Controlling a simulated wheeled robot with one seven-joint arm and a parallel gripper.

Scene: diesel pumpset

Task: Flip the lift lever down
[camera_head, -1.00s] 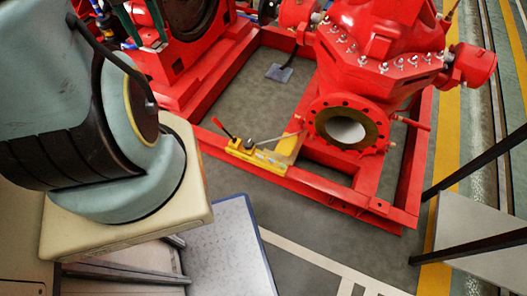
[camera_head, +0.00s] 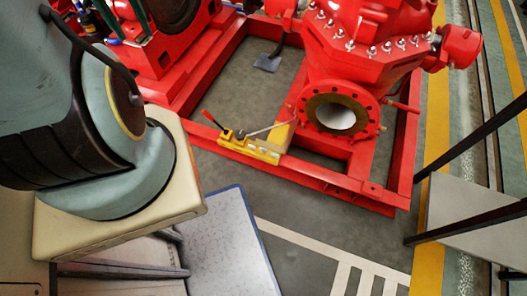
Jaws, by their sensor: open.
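A small yellow device (camera_head: 248,148) sits on the near beam of the red frame, in the middle of the head view. A lever with a red grip (camera_head: 212,120) rises from its left end, tilted up and to the left. A thin grey rod (camera_head: 266,129) slants from the device up to the right, towards the round flange. Which of these is the lift lever I cannot tell for certain. My gripper is outside the view; only part of my arm shows at the left, apart from the yellow device.
The red pump (camera_head: 365,45) with its open round flange (camera_head: 339,113) stands behind and right of the device on the red frame (camera_head: 330,180). A grey-white plate (camera_head: 230,245) lies low in front. Grey floor (camera_head: 300,210) is clear to the right of it.

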